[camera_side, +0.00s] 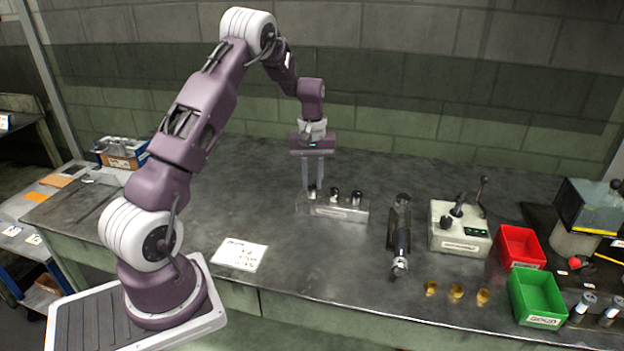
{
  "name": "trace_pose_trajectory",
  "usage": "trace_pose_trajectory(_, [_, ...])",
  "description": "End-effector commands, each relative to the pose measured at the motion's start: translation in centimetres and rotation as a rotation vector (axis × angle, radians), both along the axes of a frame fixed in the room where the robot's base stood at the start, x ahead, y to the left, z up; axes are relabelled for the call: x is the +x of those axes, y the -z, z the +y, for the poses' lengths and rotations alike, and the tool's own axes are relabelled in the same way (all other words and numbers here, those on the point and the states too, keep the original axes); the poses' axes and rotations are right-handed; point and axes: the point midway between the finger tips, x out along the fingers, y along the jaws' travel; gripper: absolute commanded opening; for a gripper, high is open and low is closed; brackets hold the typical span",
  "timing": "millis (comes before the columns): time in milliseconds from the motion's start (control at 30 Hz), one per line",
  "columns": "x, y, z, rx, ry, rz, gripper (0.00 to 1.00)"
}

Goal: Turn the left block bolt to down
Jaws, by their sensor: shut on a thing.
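A low grey metal block (345,212) with a white label on its front stands on the bench. Several dark-topped bolts sit along its top: a middle bolt (334,195) and a right bolt (356,198) stand clear. My gripper (313,190) points straight down over the block's left end. Its fingers are shut on the left block bolt (312,192), which is largely hidden between them. Which way that bolt is turned is too small to tell.
Right of the block lie a dark cylindrical tool (401,235), a control box (459,230) with levers, several brass pieces (456,291), a red bin (519,247) and a green bin (537,299). A white sheet (239,254) lies front left. The bench behind the block is clear.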

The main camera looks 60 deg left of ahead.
Motion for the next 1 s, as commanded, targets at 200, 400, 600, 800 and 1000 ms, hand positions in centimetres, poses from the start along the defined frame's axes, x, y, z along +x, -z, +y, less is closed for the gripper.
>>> trace_pose_trajectory(200, [0.18, -0.22, 0.15, 0.004, 0.201, -0.006, 0.0])
trace_pose_trajectory(400, [0.21, -0.22, 0.14, 0.004, 0.391, -0.005, 0.0])
trace_pose_trajectory(600, [0.28, -0.23, 0.06, 0.005, 0.581, -0.006, 0.0])
trace_pose_trajectory(800, [0.34, -0.25, 0.01, 0.006, 0.771, -0.006, 0.0])
trace_pose_trajectory(1000, [0.36, -0.25, -0.09, 0.006, 0.962, -0.005, 0.0])
